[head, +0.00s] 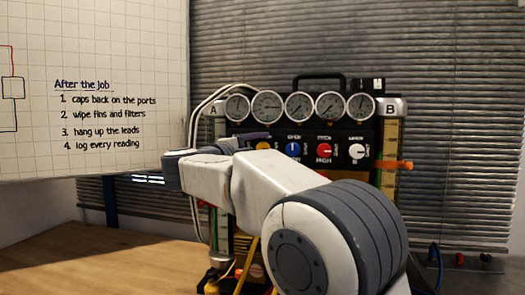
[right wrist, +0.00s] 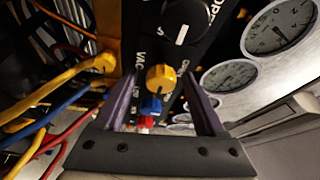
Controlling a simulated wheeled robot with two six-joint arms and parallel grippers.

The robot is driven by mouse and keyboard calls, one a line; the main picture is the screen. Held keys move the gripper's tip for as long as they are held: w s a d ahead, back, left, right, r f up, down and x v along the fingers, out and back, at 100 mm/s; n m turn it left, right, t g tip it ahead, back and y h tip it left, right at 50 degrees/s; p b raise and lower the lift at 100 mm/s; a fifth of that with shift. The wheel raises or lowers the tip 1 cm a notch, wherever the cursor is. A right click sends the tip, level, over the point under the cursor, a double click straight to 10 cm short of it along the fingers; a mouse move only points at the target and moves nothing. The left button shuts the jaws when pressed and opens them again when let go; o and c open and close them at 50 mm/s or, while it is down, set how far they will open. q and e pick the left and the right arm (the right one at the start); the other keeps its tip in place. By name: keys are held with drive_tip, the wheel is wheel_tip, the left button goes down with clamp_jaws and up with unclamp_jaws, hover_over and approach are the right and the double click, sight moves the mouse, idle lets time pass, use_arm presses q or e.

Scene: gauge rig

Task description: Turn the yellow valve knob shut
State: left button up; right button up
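The yellow valve knob (head: 262,146) is at the left end of a row of coloured knobs on the black gauge panel, just past my right gripper (head: 246,140). In the right wrist view, the yellow knob (right wrist: 160,77) has a dark pointer mark and shows between the tips of my right gripper (right wrist: 158,82). The two purple fingers are apart, one on each side of it, with visible gaps. I cannot tell how deep they reach around it. My right arm hides the lower panel in the head view. My left gripper is not in view.
A blue knob (head: 293,149), a red knob (head: 324,150) and a white knob (head: 357,151) continue the row. Several round gauges (head: 299,107) sit above. Yellow, blue and red hoses (right wrist: 62,80) crowd one side in the wrist view. A wooden table (head: 90,255) is clear at left.

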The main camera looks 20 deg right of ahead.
drive_tip(key=v, duration=1)
drive_tip(key=shift+a+b, duration=0.25)
drive_tip(key=shift+b, duration=0.1)
drive_tip(key=shift+s, duration=0.1)
